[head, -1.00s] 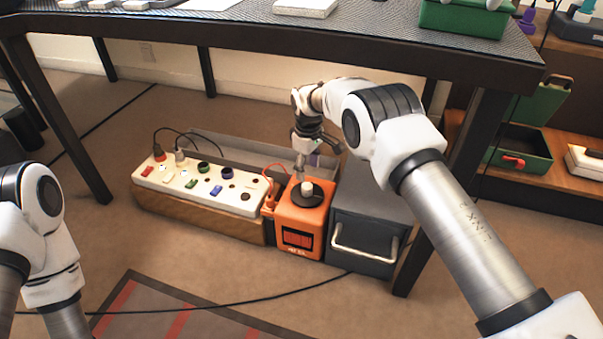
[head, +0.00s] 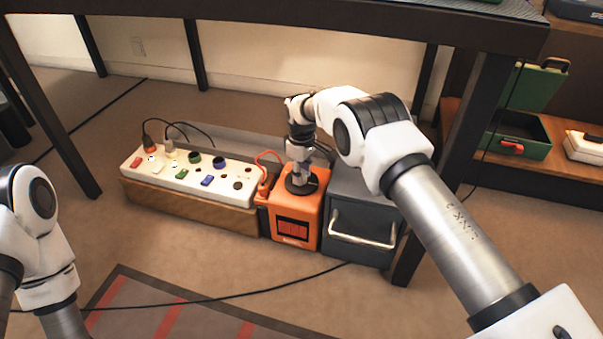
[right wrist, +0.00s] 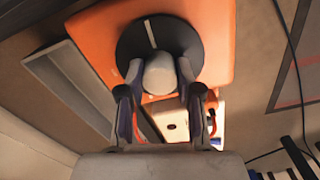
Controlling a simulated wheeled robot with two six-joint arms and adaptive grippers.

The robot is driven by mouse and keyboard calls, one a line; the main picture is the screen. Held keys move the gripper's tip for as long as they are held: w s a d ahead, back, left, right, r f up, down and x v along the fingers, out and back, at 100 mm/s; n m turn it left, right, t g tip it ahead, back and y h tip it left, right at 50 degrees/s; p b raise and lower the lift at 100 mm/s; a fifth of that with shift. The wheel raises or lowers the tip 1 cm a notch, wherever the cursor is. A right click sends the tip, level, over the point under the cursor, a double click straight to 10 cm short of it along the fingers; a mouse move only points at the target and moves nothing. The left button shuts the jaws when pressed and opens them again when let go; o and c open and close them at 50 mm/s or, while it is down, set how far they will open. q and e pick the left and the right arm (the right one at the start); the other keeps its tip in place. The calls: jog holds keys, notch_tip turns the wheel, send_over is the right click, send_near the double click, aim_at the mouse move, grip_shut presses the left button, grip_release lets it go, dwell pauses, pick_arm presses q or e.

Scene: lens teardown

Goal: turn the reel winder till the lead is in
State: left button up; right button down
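The reel winder is an orange box (head: 309,210) on the floor, with a dark disc on top and a dark panel in front. In the right wrist view its disc (right wrist: 190,38) bears a white mark, and a white knob (right wrist: 159,76) stands up from it. My right gripper (right wrist: 159,72) points down at the disc, one finger on each side of the knob. Whether the fingers press on it is unclear. In the head view the gripper (head: 298,180) hides the knob. A black lead (head: 235,301) lies across the floor in front. My left gripper is out of view.
A white socket strip (head: 190,178) with plugs sits on a wooden block left of the winder. A red cord (head: 267,155) loops between them. A grey box with a handle (head: 362,225) stands close on the right. A table leg (head: 452,150) rises beyond it.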

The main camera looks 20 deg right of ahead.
aim_at(302, 173)
jog(key=shift+r+m+p, duration=0.2)
jog(key=shift+m+p, duration=0.3)
jog(key=shift+p, duration=0.55)
jog(key=shift+f, duration=0.2)
jog(key=c, duration=0.8)
grip_release()
jog(key=shift+f, duration=0.1)
jog(key=shift+o, duration=0.2)
notch_tip(302, 173, up, 8)
jog(key=shift+f, duration=0.2)
jog(key=shift+f, duration=0.1)
